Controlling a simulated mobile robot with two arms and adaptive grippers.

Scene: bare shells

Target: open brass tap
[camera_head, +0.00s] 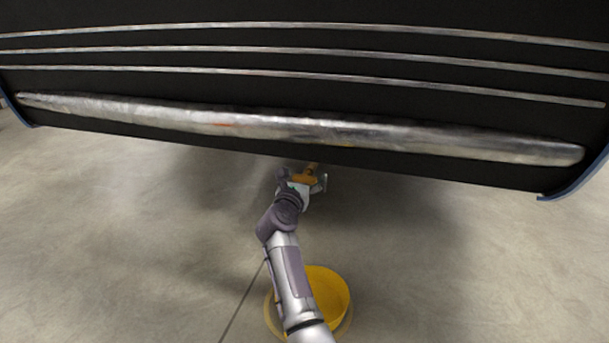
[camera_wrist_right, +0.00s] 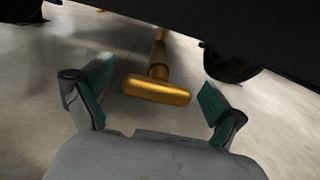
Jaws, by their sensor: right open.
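The brass tap (camera_wrist_right: 157,86) shows in the right wrist view as a T-shaped golden handle with a stem running back under a dark body. In the head view a small part of the brass tap (camera_head: 312,168) shows under the dark panel's lower edge, mostly hidden by my gripper. My right gripper (camera_head: 308,183) is open. In the wrist view the handle's crossbar is between the two teal-padded fingers of my right gripper (camera_wrist_right: 155,92), with visible gaps on both sides. Its distance in depth is hard to tell. My left gripper is not in view.
A large dark panel (camera_head: 300,145) with silver trim strips hangs across the top, its lower edge just above my gripper. A yellow round tub (camera_head: 338,290) stands on the floor, partly behind my right arm. The concrete floor (camera_head: 130,230) is open to both sides.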

